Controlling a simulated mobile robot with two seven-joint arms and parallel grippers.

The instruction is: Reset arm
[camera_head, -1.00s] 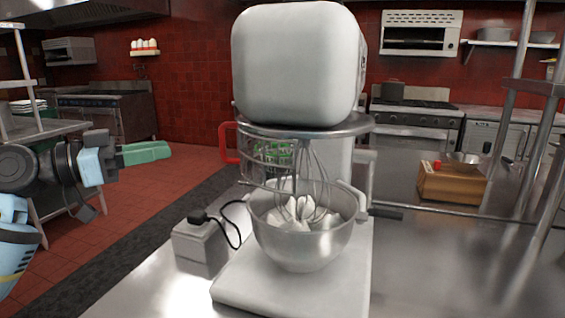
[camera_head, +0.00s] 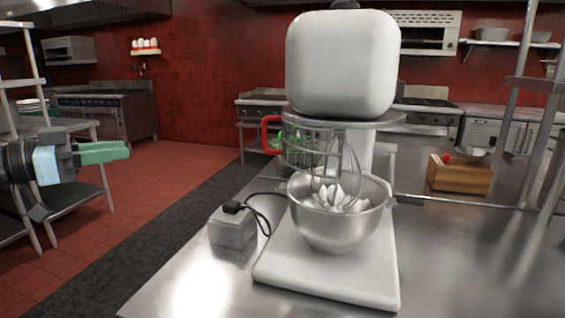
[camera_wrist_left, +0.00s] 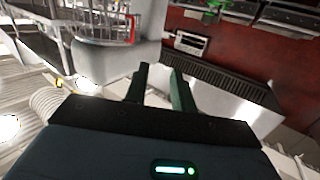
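My left arm comes in at the left edge of the head view. Its gripper (camera_head: 126,150) has green fingers that point right, over the floor and well clear of the stand mixer (camera_head: 342,65). In the left wrist view the two fingers of the left gripper (camera_wrist_left: 159,70) stand apart with nothing between them, so it is open and empty. My right gripper is in neither view.
The mixer stands on a steel counter (camera_head: 460,265), its whisk above a steel bowl (camera_head: 335,228) with white contents. A grey box (camera_head: 232,229) with a black cable sits beside it. A wooden box (camera_head: 458,178) is farther right. Shelving stands behind my left arm.

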